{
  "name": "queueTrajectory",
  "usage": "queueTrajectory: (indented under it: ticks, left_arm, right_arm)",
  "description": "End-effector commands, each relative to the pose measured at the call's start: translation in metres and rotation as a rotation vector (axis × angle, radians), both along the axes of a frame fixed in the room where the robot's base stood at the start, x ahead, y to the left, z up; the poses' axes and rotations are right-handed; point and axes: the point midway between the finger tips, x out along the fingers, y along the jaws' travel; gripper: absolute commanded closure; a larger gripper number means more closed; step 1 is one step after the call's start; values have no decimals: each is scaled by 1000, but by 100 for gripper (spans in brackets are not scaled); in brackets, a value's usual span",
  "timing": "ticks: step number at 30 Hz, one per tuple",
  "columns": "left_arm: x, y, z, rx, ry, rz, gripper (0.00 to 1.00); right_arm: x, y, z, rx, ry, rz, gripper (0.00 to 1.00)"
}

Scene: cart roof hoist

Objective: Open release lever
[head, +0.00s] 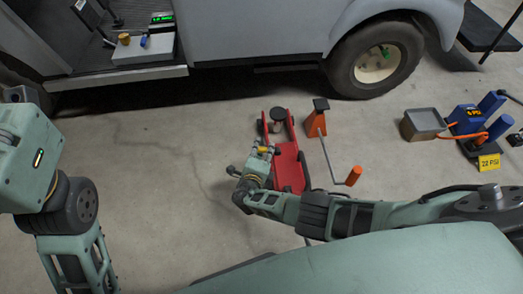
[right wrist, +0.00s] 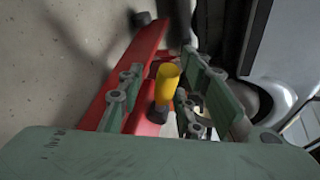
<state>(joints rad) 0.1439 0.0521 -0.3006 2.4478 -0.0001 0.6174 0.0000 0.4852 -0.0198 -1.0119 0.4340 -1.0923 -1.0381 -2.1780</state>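A red floor jack (head: 288,165) stands on the concrete floor in front of the vehicle. The release lever, with a yellow grip (head: 264,150), is at its left side. It also shows in the right wrist view as a yellow cylinder on a dark base (right wrist: 167,84). My right gripper (head: 261,156) is at the lever. In the right wrist view its fingers (right wrist: 160,95) are apart, with the yellow grip between them, nearer the right finger. A gap shows on the left; contact on the right cannot be told. My left arm is at the left edge; its gripper is out of view.
A grey tray (head: 424,123) and blue pump (head: 467,119) stand farther right. The wheel (head: 375,60) is behind. Floor on the left is clear.

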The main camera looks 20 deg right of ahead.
Motion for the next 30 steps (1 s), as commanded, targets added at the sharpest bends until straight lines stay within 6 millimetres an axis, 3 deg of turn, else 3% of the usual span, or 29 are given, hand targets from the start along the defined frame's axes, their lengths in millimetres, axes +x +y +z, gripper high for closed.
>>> queueTrajectory:
  ticks: [8,24,30]
  left_arm:
    - [1,0,0,1,0,1,100]
    - [0,0,0,1,1,1,100]
    - [0,0,0,1,0,1,100]
  right_arm:
    - [-6,3,1,1,-2,-1,67]
    - [-51,34,19,2,0,2,67]
    - [-59,39,22,-1,0,1,67]
